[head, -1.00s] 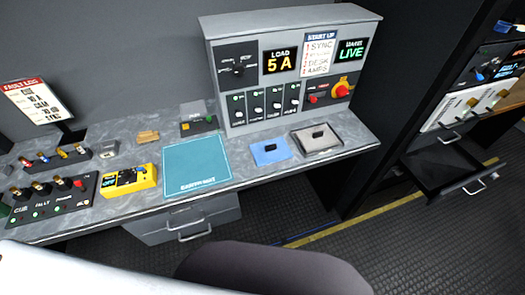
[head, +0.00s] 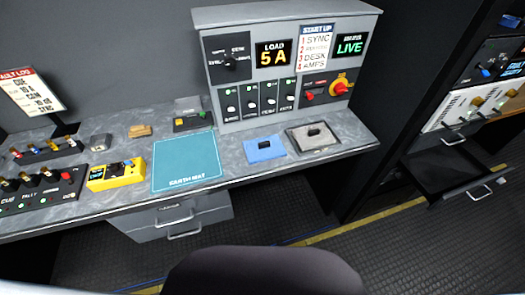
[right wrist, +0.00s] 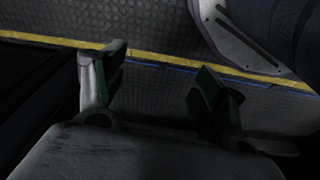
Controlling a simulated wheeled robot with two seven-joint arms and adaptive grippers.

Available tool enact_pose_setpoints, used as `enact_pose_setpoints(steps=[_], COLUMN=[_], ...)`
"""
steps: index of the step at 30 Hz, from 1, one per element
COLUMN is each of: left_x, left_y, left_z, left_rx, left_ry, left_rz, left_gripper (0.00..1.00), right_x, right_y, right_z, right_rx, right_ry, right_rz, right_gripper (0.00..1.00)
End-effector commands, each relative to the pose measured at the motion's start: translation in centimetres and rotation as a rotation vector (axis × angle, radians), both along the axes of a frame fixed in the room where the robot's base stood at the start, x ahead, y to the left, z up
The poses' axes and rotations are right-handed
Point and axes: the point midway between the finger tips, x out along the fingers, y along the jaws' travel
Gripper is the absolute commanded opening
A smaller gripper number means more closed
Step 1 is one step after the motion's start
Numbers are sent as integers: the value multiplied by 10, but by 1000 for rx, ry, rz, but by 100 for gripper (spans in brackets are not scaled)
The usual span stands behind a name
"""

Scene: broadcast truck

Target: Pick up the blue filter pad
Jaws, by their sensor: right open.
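The blue filter pad (head: 264,148) lies flat on the grey desk, with a small dark grip on its top. It sits between the teal earth mat and a grey framed plate. My right gripper (right wrist: 160,85) shows in the right wrist view with its two fingers apart and nothing between them. It faces the dark floor, away from the pad. My left gripper is not in view.
The teal earth mat (head: 187,160) and a yellow meter (head: 116,175) lie left of the pad. The grey framed plate (head: 314,138) is at its right. A control cabinet (head: 286,75) stands behind. An open drawer (head: 468,180) juts out at the right.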

Motion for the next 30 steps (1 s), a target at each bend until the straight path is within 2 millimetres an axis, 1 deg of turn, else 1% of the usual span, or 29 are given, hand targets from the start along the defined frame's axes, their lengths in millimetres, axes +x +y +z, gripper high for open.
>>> enact_pose_setpoints(steps=[1,3,8,14,23,30], left_x=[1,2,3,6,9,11], left_y=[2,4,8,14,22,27], left_z=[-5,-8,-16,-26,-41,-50], left_rx=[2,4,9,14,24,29], left_ry=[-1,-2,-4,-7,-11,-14], left_rz=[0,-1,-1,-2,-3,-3], left_gripper=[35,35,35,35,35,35], right_x=[8,17,37,59,92,121], right_y=[1,3,6,10,19,34], right_z=[7,19,48,87,155,210], right_rx=[2,2,6,14,37,76], right_ry=[-9,-16,-35,-68,-156,-268], right_rz=[-1,-2,-2,-2,17,48], right_gripper=[71,71,71,71,71,71])
